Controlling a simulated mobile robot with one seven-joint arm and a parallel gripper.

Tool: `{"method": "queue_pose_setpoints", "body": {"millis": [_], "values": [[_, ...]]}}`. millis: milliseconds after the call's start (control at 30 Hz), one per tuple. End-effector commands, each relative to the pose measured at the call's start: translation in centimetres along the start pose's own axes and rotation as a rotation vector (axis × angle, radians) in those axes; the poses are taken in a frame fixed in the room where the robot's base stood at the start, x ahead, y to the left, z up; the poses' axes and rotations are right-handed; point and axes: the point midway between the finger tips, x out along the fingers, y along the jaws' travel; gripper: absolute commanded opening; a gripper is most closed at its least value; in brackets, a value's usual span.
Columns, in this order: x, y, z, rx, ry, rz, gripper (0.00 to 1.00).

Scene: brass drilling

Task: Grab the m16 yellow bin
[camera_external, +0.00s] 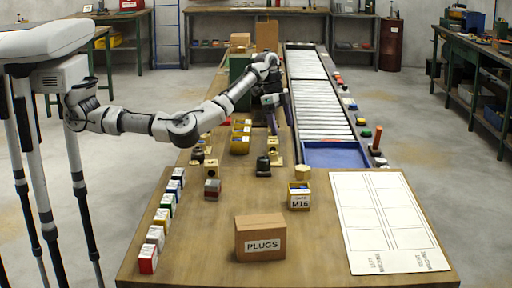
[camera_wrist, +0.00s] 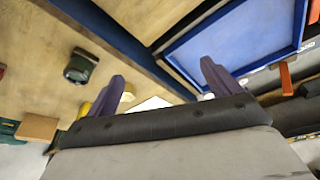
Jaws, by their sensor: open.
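The yellow M16 bin (camera_external: 300,203) stands upright on the wooden table, right of centre, with its white label facing the external camera. A pale hexagonal piece (camera_external: 302,172) sits just behind it. My gripper (camera_external: 282,128) is open and empty, above the table and farther back than the bin, apart from it. In the wrist view, the two purple fingers of my gripper (camera_wrist: 162,69) are spread with nothing between them. A yellow patch (camera_wrist: 86,108) there, mostly hidden by the left finger and gripper body, looks like the bin.
A PLUGS box (camera_external: 260,238) stands in front of the bin. A white marked sheet (camera_external: 385,220) lies to its right. A blue tray (camera_external: 340,154) ends the roller conveyor (camera_external: 318,100). Dark-topped parts (camera_external: 263,166) and another yellow bin (camera_external: 240,145) stand to the left.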

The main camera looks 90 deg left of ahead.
Motion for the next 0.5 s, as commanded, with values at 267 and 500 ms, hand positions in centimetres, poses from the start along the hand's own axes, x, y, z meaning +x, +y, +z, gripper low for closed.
{"method": "queue_pose_setpoints", "body": {"millis": [267,500], "values": [[1.1,16.4,-11.5,-0.274,0.006,-0.130,0.89],[1.1,28.4,-16.1,-0.464,0.080,-0.190,0.89]]}}
